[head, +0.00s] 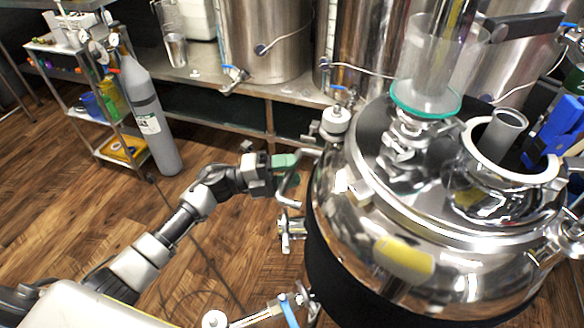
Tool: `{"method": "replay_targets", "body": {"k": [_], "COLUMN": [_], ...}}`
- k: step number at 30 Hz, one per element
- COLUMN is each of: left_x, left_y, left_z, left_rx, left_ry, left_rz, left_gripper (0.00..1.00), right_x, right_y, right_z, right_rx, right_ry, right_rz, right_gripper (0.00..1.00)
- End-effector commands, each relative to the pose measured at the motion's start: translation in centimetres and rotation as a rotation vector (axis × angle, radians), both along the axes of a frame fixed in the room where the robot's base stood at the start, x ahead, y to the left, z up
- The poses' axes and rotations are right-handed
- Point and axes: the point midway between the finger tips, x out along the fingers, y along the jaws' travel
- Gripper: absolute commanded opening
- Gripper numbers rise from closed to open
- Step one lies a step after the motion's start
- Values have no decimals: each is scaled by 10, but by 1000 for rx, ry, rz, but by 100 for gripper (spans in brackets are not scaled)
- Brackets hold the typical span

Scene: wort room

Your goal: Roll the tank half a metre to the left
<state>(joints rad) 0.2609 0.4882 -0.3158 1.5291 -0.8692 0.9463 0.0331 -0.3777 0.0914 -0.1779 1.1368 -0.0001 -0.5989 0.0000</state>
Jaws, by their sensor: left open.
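The tank (335,205) is a large shiny steel vessel with a dark lower wall, standing on the floor at the right. A bent steel handle (293,200) sticks out from its left side. My left gripper (287,171) is open at this handle, with green-tipped fingers close around or beside its bar. I cannot tell whether the fingers touch it. The tank's base is out of the picture. My right gripper is not in view.
A grey gas cylinder (152,115) and a small shelf cart (95,150) stand at the upper left. A steel bench (255,90) with large kettles (262,35) runs behind. Valves (290,230) jut from the tank's left side.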

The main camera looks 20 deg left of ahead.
Motion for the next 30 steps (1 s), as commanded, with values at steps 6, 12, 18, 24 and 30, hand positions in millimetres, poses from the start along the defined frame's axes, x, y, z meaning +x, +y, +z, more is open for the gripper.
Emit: {"method": "replay_targets", "body": {"k": [6,12,18,24,30], "left_x": [3,3,3,3,3], "left_y": [-7,-7,-7,-7,-5], "left_z": [1,1,1,1,0], "left_rx": [1,1,1,1,2], "left_ry": [1,1,1,1,2], "left_rz": [1,1,1,1,1], "left_gripper": [44,41,11,0,0], "right_x": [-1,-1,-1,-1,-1], "right_y": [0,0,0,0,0], "right_z": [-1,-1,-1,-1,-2], "right_rx": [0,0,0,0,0], "right_ry": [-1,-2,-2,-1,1], "right_rz": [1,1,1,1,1], "right_gripper": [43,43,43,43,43]}}
